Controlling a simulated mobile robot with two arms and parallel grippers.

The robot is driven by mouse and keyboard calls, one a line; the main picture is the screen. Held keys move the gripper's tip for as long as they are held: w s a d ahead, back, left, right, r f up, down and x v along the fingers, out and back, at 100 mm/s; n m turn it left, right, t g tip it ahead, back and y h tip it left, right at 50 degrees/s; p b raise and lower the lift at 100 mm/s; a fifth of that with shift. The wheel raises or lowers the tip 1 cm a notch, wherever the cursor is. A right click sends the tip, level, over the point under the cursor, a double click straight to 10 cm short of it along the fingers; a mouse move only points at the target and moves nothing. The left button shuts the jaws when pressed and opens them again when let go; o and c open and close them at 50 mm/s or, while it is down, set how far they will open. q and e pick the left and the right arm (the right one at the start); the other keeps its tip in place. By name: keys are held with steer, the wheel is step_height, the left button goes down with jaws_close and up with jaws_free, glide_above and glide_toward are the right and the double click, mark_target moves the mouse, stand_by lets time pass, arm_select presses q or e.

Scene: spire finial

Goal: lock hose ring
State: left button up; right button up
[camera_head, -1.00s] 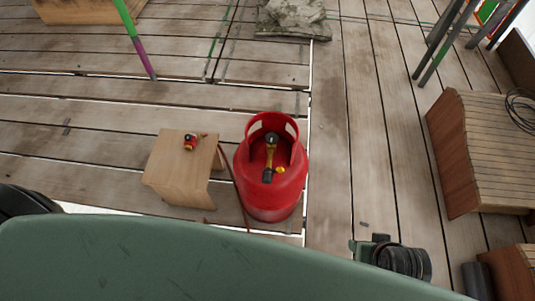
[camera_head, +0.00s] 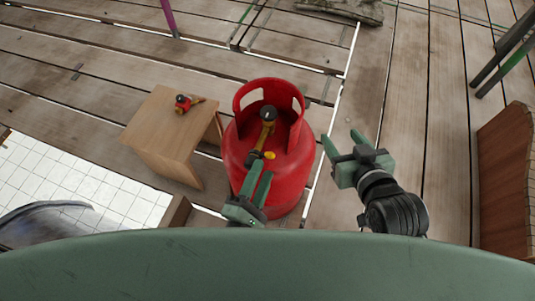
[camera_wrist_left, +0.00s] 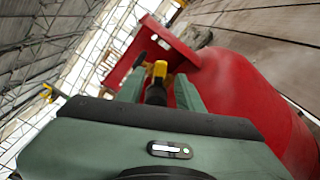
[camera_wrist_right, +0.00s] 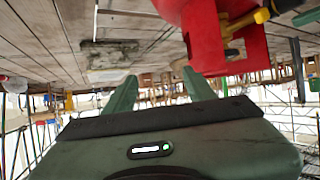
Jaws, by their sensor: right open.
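A red gas cylinder (camera_head: 245,158) stands upright in the head view. Inside its collar is a brass valve (camera_head: 267,128) with a black knob on top and a black connector (camera_head: 255,157), likely the hose ring, at its near end. My left gripper (camera_head: 260,170) is open at the cylinder's near side, just short of the connector. In the left wrist view the dark connector (camera_wrist_left: 156,92) shows between its spread fingers; contact cannot be told. My right gripper (camera_head: 340,138) is open and empty, to the right of the cylinder. Its wrist view shows the red collar (camera_wrist_right: 208,40) beyond the fingers.
A small wooden stool (camera_head: 160,125) stands left of the cylinder with a red and brass fitting (camera_head: 184,103) on it. A wooden box (camera_head: 508,170) stands at the right.

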mark_target(269, 157)
arm_select(q)
steer(key=x, duration=0.6)
steer(key=shift+b, duration=0.3)
jaws_close()
arm_select(e)
steer(key=r, duration=0.1)
steer(key=w+r+t, duration=0.1)
steer(key=a+r, duration=0.1)
steer(key=shift+w+t+y, duration=0.3)
steer(key=shift+w, duration=0.05)
